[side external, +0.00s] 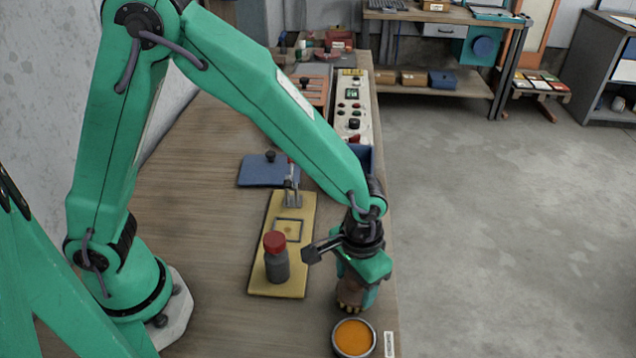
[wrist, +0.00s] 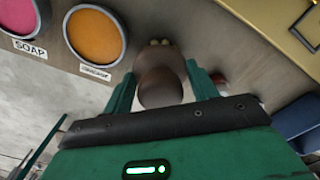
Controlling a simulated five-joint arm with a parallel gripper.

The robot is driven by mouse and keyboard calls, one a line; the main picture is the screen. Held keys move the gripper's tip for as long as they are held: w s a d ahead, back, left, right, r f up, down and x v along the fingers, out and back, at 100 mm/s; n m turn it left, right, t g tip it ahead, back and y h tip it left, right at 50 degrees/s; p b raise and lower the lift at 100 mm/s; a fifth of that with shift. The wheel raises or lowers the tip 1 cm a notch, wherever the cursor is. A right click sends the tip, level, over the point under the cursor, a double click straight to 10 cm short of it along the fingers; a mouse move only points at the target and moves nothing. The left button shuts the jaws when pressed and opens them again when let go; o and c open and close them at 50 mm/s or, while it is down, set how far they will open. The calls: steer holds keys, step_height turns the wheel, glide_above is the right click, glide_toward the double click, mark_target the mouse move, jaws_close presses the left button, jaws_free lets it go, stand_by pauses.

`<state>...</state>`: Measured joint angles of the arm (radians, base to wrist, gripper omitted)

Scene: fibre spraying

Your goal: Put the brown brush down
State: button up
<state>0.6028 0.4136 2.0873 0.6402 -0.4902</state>
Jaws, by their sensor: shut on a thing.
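The brown brush (side external: 347,290) is held in my gripper (side external: 355,288) at the near right side of the bench, just behind a bowl of orange contents (side external: 354,337). In the wrist view the brush's rounded brown end (wrist: 160,85) sits between the two green fingers of my gripper (wrist: 163,88). Pale bristle tips show at its far end. The orange bowl (wrist: 95,35) is to the left of the brush there. Whether the bristles touch the bench top I cannot tell.
A bowl of pink contents labelled SOAP (wrist: 12,14) shows in the wrist view. A yellow board (side external: 265,278) carries a grey bottle with a red cap (side external: 276,258) and an upright clamp (side external: 292,192). A blue plate (side external: 268,170) and a control panel (side external: 352,105) lie farther back.

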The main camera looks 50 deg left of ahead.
steer(key=shift+f, duration=0.1)
steer(key=o, duration=0.9)
step_height(320, 180, up, 12)
steer(key=shift+r, duration=0.15)
stand_by(0.3)
stand_by(0.5)
